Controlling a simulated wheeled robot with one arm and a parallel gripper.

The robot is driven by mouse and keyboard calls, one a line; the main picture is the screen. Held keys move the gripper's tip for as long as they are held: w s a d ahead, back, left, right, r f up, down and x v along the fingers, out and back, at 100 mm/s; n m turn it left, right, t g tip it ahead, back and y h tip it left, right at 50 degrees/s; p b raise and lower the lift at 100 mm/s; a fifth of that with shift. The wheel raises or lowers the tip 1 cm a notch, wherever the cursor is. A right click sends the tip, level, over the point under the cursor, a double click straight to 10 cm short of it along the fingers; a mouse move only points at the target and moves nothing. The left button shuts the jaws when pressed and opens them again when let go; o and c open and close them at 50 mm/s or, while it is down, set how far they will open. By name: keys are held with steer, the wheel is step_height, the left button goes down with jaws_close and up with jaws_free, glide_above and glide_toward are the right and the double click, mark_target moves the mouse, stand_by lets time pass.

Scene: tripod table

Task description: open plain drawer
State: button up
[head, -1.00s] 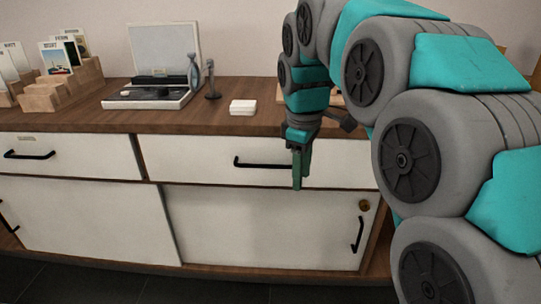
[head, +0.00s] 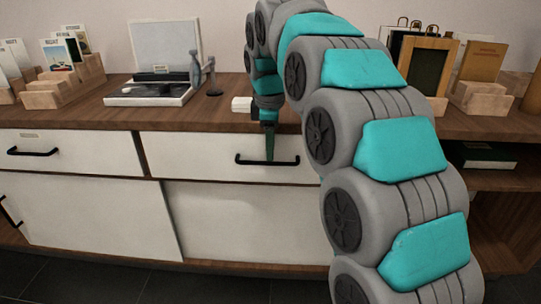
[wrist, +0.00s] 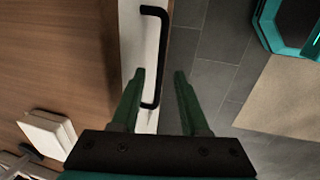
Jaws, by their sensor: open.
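The plain drawer (head: 200,150) is the white front on the right, with no label plate; it looks shut. Its black bar handle (head: 250,161) also shows in the wrist view (wrist: 164,50). My gripper (head: 270,155) points down at the right part of the handle in the head view and covers some of it. In the wrist view my two green fingers (wrist: 160,75) are apart, with the handle bar running between them in the picture. Whether either finger touches the bar cannot be told. Nothing is held.
Sliding doors (head: 90,215) are below. On the wooden top stand a white block (head: 241,104), a record player (head: 155,90) and wooden card holders (head: 60,85). Dark floor lies in front.

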steer(key=shift+w+f, duration=0.15)
steer(key=shift+f, duration=0.75)
steer(key=shift+w+f, duration=0.15)
steer(key=shift+f, duration=0.7)
jaws_close()
